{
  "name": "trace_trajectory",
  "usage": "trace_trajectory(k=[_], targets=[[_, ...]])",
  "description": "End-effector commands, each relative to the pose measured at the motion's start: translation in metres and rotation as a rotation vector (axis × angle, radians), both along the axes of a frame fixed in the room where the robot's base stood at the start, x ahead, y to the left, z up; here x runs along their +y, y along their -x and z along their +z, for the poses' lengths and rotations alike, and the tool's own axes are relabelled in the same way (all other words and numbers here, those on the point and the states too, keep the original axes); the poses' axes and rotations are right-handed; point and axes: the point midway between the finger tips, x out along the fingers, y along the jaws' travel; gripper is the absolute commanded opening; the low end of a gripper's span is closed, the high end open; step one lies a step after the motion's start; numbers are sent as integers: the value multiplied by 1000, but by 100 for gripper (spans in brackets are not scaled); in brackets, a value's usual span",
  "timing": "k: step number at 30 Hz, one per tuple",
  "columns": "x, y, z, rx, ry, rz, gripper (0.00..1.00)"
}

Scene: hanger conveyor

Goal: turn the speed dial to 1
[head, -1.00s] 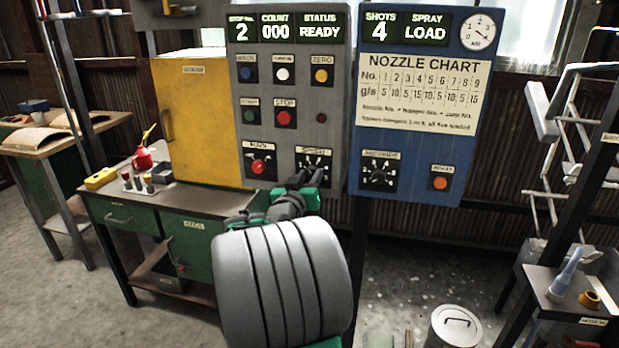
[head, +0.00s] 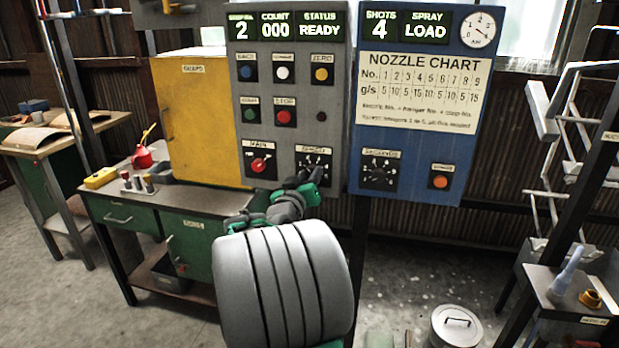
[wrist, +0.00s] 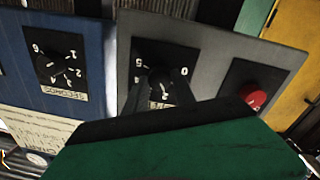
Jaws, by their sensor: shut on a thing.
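The speed dial (head: 315,160) is a round black dial on a dark square plate at the lower right of the grey panel (head: 335,130). In the wrist view the dial plate (wrist: 181,55) appears upside down, with white numbers around it, 5 and 0 among them. My gripper (head: 307,177), black-fingered with a green part, is at the dial and shut on its knob. The fingers hide the lower part of the dial in the head view, so I cannot read its setting.
The red main switch (head: 258,164) is left of the dial; it also shows in the wrist view (wrist: 250,97). A blue panel (head: 408,180) with a second black dial (head: 378,171) and an orange button (head: 440,181) stands to the right. The yellow cabinet (head: 203,120) is left.

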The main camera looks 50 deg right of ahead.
Motion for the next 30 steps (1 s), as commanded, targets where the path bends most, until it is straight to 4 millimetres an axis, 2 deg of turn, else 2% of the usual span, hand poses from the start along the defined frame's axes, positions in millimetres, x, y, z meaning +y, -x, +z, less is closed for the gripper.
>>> trace_trajectory(k=[15,30], targets=[[0,0,0,379,163,0,0],[0,1,-1,525,226,0,0]])
